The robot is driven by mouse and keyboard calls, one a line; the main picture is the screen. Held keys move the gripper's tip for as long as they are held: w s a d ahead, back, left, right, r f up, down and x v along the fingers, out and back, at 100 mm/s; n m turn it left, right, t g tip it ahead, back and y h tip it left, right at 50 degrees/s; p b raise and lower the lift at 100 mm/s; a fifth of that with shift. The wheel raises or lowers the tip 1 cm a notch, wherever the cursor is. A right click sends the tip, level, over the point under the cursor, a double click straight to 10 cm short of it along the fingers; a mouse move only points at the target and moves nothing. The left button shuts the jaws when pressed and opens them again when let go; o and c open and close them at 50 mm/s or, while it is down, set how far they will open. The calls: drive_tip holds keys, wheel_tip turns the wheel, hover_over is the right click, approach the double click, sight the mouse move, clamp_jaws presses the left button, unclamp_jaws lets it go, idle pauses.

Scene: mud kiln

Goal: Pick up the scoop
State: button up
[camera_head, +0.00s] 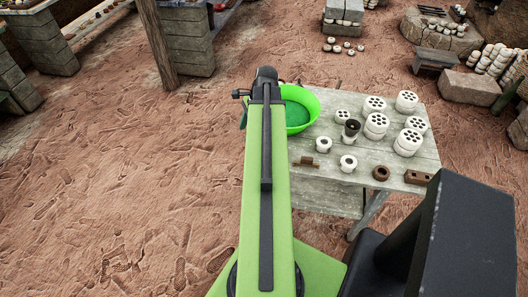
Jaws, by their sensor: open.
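A small brown piece with a short handle-like bar (305,161) lies near the left front of the wooden table; it may be the scoop, but it is too small to be sure. A dark cup-shaped piece (351,129) stands farther back among white parts. My gripper (262,82) is at the far end of my green arm, over the left side of a bright green basin (309,98). It is apart from the brown piece. Its fingers are mostly hidden by the arm, and no held object shows.
The weathered table (340,192) also bears several white perforated cylinders (407,141), white rings (348,163), a brown ring (381,173) and a brown holed block (417,178). A wooden post (157,45) stands beyond. Open cracked mud floor (120,170) lies left.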

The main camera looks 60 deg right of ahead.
drive_tip(key=s+d+r+m+t, duration=0.1)
drive_tip(key=s+d+m, duration=0.55)
drive_tip(key=s, duration=0.35)
drive_tip(key=shift+n, duration=0.25)
drive_tip(key=b+x, duration=0.3)
drive_tip(key=x, duration=0.1)
drive_tip(key=d+b+x, duration=0.1)
drive_tip(key=b+x, duration=0.7)
drive_tip(key=shift+d+f, duration=0.1)
drive_tip(key=shift+f, duration=0.15)
drive_tip(key=shift+w+r, duration=0.1)
drive_tip(key=shift+w, duration=0.05)
drive_tip(key=b+x, duration=0.5)
drive_tip(key=shift+d+f, duration=0.15)
drive_tip(key=shift+f, duration=0.1)
drive_tip(key=shift+r, duration=0.15)
drive_tip(key=shift+c, duration=0.5)
clamp_jaws()
